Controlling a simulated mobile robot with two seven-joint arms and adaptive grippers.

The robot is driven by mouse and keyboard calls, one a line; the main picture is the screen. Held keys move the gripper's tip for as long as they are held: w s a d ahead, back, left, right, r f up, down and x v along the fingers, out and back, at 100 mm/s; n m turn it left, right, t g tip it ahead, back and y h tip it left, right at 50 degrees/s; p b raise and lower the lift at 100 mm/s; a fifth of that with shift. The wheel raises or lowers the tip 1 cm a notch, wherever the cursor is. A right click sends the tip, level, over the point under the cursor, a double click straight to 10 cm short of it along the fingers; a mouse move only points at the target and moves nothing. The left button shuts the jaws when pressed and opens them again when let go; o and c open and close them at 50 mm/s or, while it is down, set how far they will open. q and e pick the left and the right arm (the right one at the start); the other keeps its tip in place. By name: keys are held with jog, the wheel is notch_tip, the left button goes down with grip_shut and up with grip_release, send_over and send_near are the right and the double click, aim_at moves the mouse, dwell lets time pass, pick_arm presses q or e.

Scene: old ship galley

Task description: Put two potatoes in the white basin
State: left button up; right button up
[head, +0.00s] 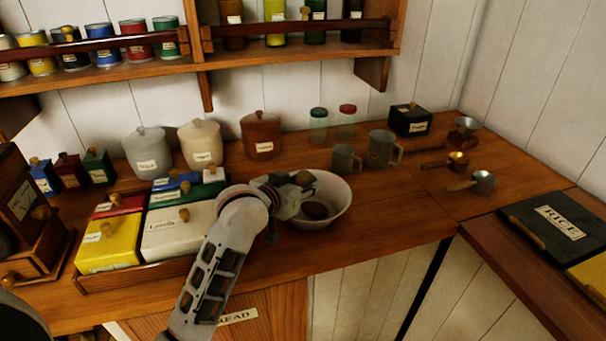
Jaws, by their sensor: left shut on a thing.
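The white basin (340,203) stands on the wooden counter, right of the box tray. One dark brown potato (316,210) lies inside it. My left gripper (298,187) is over the left and back part of the basin, and its arm comes up from the bottom. It is shut on a small brown thing (305,178), which looks like a second potato, at the basin's rim height or above. The fingers partly hide it, so I cannot tell whether it touches the basin. My right gripper is out of view.
A tray of labelled boxes (178,238) is left of the basin. Lidded canisters (200,143) and metal mugs (382,149) stand behind. A rice box (557,222) is at the right. A shelf (300,28) hangs above.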

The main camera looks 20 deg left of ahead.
pick_arm(q)
jog(key=shift+f, duration=1.15)
jog(key=shift+c, duration=0.2)
jog(key=o, duration=1.2)
jog(key=shift+o, duration=0.2)
jog(key=shift+s, duration=0.1)
jog(key=v, duration=1.1)
jog(key=shift+s+r, duration=0.15)
jog(key=shift+s, duration=0.2)
